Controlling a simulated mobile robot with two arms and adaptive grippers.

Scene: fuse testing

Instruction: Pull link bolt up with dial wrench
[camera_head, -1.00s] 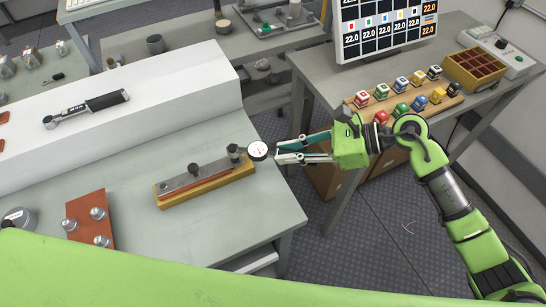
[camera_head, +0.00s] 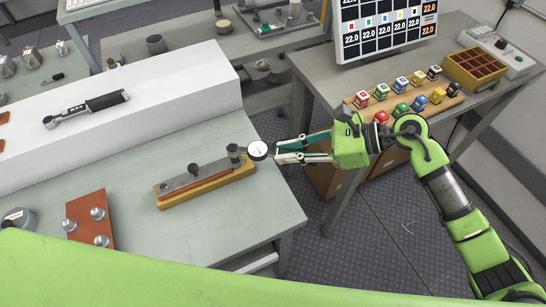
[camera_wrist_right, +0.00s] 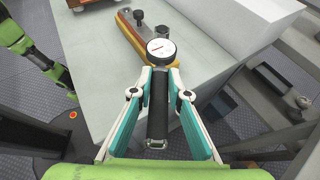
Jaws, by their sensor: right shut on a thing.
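The dial wrench shows its round white dial (camera_head: 258,151) with a red needle at the right end of the wooden block (camera_head: 207,187). My right gripper (camera_head: 277,152) is shut on the wrench's dark handle, which shows clearly in the right wrist view (camera_wrist_right: 158,112). The block carries a grey metal link bar (camera_head: 212,172) with one bolt (camera_head: 194,169) near its middle and another bolt (camera_head: 234,152) at its right end. The dial sits beside the right-end bolt; whether the wrench head fits over it is hidden. My left gripper is not in view.
A second wrench (camera_head: 86,108) lies on the white raised box (camera_head: 150,85) behind. A reddish-brown plate (camera_head: 88,219) with several metal knobs lies at the front left. A side table on the right holds several coloured blocks, a compartment box (camera_head: 474,68) and a monitor (camera_head: 385,28).

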